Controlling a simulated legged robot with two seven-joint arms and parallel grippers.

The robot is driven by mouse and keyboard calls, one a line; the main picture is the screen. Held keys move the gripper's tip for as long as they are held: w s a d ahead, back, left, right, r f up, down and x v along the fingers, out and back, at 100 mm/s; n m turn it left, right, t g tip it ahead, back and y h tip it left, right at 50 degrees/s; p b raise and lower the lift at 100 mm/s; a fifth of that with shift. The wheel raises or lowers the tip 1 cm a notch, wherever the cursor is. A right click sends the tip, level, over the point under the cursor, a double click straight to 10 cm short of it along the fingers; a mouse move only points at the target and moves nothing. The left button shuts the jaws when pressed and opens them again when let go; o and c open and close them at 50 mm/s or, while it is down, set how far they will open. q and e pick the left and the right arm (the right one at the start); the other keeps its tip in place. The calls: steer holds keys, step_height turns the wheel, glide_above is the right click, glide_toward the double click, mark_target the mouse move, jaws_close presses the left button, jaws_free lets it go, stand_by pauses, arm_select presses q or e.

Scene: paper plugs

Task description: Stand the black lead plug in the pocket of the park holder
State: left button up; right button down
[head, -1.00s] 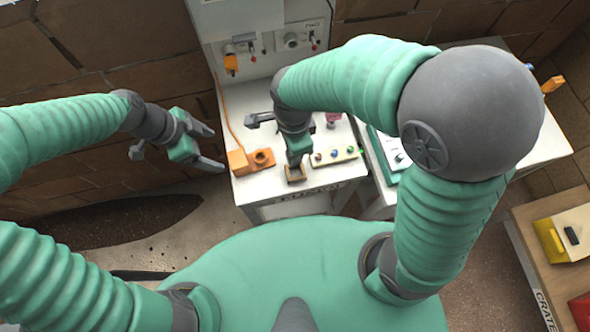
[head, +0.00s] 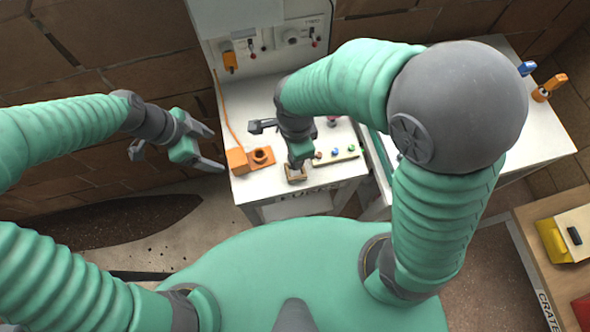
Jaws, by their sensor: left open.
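My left gripper (head: 217,150) is open and empty, its fingers apart in the air left of the white bench. My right gripper (head: 295,165) points down at the bench's front edge, right over a small brown block (head: 295,178) with a dark top. The block may be the park holder, but I cannot be sure. The gripper hides most of its top, and I cannot tell whether the fingers are shut. I cannot make out the black lead plug; it may be hidden at the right fingers.
An orange socket block (head: 262,157) with a cable stands left on the white bench (head: 255,190). A strip with coloured knobs (head: 335,156) lies right of my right gripper. An upright panel (head: 270,55) stands behind. A crate (head: 530,235) is at the right.

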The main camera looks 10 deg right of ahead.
mark_target(303, 177)
stand_by(0.5)
steer(key=shift+p, duration=0.35)
steer(key=shift+f, duration=0.2)
steer(key=shift+f+b, duration=1.2)
steer(key=shift+f, duration=0.75)
steer(key=c, duration=1.1)
jaws_free()
steer(key=shift+o, duration=0.2)
